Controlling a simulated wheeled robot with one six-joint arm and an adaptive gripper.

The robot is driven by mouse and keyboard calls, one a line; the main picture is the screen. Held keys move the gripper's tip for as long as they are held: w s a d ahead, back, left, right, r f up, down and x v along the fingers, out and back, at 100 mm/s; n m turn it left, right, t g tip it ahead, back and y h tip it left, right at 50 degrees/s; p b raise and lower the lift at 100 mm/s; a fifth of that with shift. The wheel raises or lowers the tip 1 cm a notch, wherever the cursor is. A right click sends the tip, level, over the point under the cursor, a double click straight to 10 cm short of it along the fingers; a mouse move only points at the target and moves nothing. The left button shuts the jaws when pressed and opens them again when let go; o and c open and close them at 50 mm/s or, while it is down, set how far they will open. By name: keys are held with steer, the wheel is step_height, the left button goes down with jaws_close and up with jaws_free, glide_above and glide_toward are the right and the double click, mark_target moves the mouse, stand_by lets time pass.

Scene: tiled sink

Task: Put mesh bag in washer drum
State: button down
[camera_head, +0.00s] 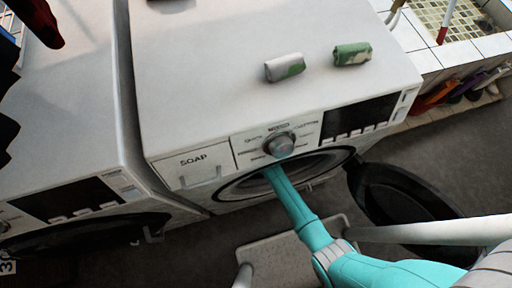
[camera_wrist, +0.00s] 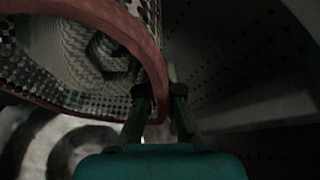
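The washer (camera_head: 225,110) has its round door (camera_head: 405,195) swung open to the right in the head view. My teal arm reaches into its opening, and my gripper is hidden inside in that view. In the wrist view, the perforated drum wall (camera_wrist: 235,50) fills the right side. The mesh bag (camera_wrist: 65,50), a checkered mesh with a reddish rim, fills the upper left. My gripper (camera_wrist: 159,92) has its two fingers on either side of the rim, close against it, and appears shut on it. The bag's far side is out of frame.
Two small wrapped bars, one grey-green (camera_head: 284,67) and one green (camera_head: 352,54), lie on the washer top. A second machine (camera_head: 60,110) stands at the left. A pale stool-like surface (camera_head: 285,258) is below the opening. A tiled sink (camera_head: 455,25) is at the upper right.

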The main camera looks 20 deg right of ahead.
steer(key=shift+w+f, duration=0.1)
steer(key=shift+f, duration=1.3)
steer(key=shift+f, duration=0.1)
steer(key=c, duration=1.3)
jaws_free()
steer(key=shift+v, duration=3.85)
steer(key=shift+w, duration=0.1)
